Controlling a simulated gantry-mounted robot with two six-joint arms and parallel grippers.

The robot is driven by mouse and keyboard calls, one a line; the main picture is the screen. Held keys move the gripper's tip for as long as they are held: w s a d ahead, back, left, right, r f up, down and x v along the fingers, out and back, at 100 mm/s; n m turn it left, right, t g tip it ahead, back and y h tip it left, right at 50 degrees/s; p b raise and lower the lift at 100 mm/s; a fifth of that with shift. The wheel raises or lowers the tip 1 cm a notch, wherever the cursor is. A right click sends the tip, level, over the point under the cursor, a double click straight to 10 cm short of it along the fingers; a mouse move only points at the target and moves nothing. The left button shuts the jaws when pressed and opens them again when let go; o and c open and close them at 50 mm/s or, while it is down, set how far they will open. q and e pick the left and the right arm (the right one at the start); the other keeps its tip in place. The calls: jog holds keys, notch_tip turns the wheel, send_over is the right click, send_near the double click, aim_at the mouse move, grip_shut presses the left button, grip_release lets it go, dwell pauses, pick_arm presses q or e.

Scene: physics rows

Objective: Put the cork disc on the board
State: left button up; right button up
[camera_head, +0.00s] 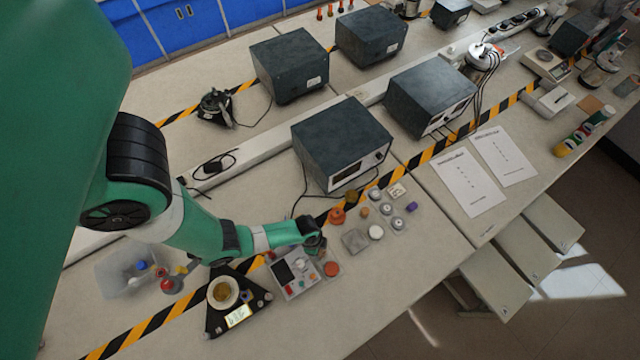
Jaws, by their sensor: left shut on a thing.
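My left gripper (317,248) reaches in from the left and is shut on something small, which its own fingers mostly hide. I cannot tell whether this is the cork disc. It is low over the bench, beside the right edge of a grey panel with a screen and knobs (296,274). A round tan piece (224,291) lies in a white dish on a black triangular stand. A grey square slab (355,240) lies right of the gripper; I cannot tell whether it is the board. My right gripper is not in view.
A red disc (332,269) lies just below the gripper. Several small caps and jars, including an orange one (337,216) and a white one (376,232), stand to the right. A dark instrument box (341,143) stands behind. The bench front right of the panel is clear.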

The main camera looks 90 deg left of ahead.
pick_arm(q)
jog(key=f+b, duration=0.1)
jog(key=f, duration=0.1)
jog(key=f+b, duration=0.1)
jog(key=f, duration=0.1)
jog(key=shift+w+a, duration=0.15)
jog(key=shift+w, duration=0.05)
jog(key=shift+r, duration=0.2)
jog(key=shift+f, duration=0.15)
jog(key=o, duration=1.4)
jog(key=shift+o, duration=0.2)
notch_tip(320, 180, up, 12)
jog(key=s+p, duration=0.1)
jog(key=p, duration=1)
jog(key=shift+s+a, duration=0.3)
jog(key=shift+s, duration=0.05)
